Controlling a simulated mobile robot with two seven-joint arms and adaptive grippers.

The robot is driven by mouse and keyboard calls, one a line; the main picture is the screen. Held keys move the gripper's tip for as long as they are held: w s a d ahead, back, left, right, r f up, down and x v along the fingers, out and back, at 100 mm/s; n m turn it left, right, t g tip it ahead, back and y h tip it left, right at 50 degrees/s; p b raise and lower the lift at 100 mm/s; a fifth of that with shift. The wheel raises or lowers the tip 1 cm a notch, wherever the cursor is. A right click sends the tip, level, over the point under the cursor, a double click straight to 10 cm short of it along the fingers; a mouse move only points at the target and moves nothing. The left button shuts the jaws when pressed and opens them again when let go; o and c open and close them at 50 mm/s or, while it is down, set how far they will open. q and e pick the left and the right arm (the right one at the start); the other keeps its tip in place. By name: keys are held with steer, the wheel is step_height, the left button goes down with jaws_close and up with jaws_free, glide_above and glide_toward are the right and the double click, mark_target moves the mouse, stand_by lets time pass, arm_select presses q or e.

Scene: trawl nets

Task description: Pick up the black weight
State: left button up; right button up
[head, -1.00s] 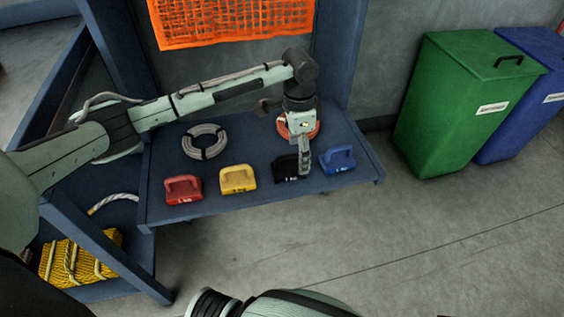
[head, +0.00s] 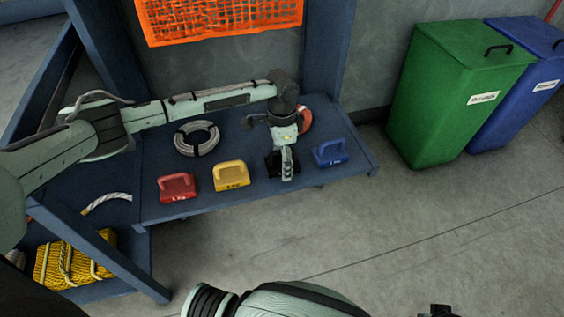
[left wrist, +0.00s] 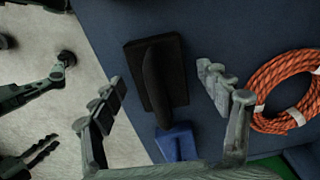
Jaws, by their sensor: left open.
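The black weight (head: 272,164) sits on the blue shelf (head: 205,205) between the yellow and blue weights, partly hidden behind my left gripper. My left gripper (head: 288,166) points down at it. In the left wrist view, the weight's dark base and raised handle (left wrist: 154,78) show between the two spread fingers of my left gripper (left wrist: 163,94). The fingers are open, one on each side, with visible gaps to the handle. Dark parts, perhaps of my right gripper (left wrist: 38,152), show at the left of the wrist view; their jaw state is unclear.
A blue weight (head: 329,153) stands close to the right, a yellow weight (head: 231,177) and a red weight (head: 177,188) to the left. A grey rope coil (head: 196,139) and an orange rope coil (left wrist: 285,92) lie behind. Green (head: 450,100) and blue bins stand right.

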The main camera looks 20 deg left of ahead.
arm_select(q)
jaws_close()
steer(key=shift+w+r, duration=0.1)
steer(key=shift+r, duration=0.05)
stand_by(0.4)
